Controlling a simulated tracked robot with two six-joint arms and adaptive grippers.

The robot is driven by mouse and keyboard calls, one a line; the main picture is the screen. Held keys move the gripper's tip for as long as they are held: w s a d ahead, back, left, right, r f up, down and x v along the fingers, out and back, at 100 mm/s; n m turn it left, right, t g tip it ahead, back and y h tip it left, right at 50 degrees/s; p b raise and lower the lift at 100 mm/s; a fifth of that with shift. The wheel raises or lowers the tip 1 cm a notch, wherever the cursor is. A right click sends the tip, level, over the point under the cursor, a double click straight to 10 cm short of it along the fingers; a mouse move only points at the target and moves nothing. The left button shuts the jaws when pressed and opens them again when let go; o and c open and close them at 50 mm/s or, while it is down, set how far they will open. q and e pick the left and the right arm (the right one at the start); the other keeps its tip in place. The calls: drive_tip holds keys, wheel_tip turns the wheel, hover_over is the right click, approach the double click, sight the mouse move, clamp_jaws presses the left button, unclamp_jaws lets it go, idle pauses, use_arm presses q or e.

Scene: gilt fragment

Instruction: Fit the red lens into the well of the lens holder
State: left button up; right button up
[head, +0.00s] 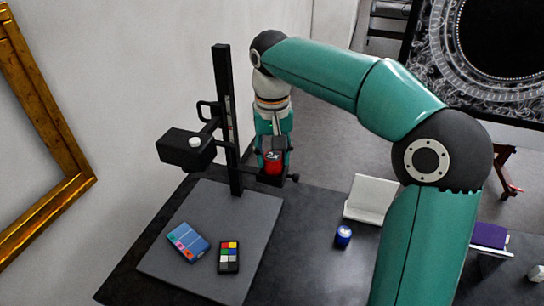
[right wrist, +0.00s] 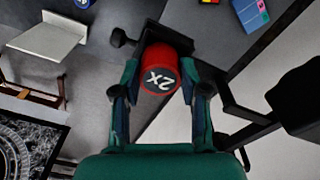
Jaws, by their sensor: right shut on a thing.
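The red lens (right wrist: 160,68) is a short red cylinder with a white "2X" on the face towards the right wrist camera. It also shows in the head view (head: 273,164). My right gripper (right wrist: 161,78) is shut on it, one finger on each side. The black lens holder (right wrist: 149,35), with a knob at its side, is right beside the lens, beyond it in the right wrist view; in the head view it is by the upright post. The well is hidden, and I cannot tell whether the lens is inside it. My left gripper is not in view.
The stand has a black post (head: 221,100), a black box (head: 186,148) on an arm and a grey baseboard (head: 160,262). A blue card (head: 188,242) and a colour chart (head: 229,257) lie on the board. A blue cylinder (head: 343,236) and white rest (head: 372,196) stand right.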

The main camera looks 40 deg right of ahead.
sight(272, 158)
drive_tip(key=shift+r+p, duration=0.1)
drive_tip(key=shift+p, duration=0.25)
idle(1.1)
drive_tip(key=shift+f+b, duration=0.5)
drive_tip(key=shift+f, duration=0.2)
drive_tip(key=o, duration=1.3)
drive_tip(key=shift+o, duration=0.2)
drive_tip(key=shift+r, duration=0.1)
wheel_tip(272, 158, up, 12)
drive_tip(key=shift+a, duration=0.3)
drive_tip(key=shift+s, duration=0.15)
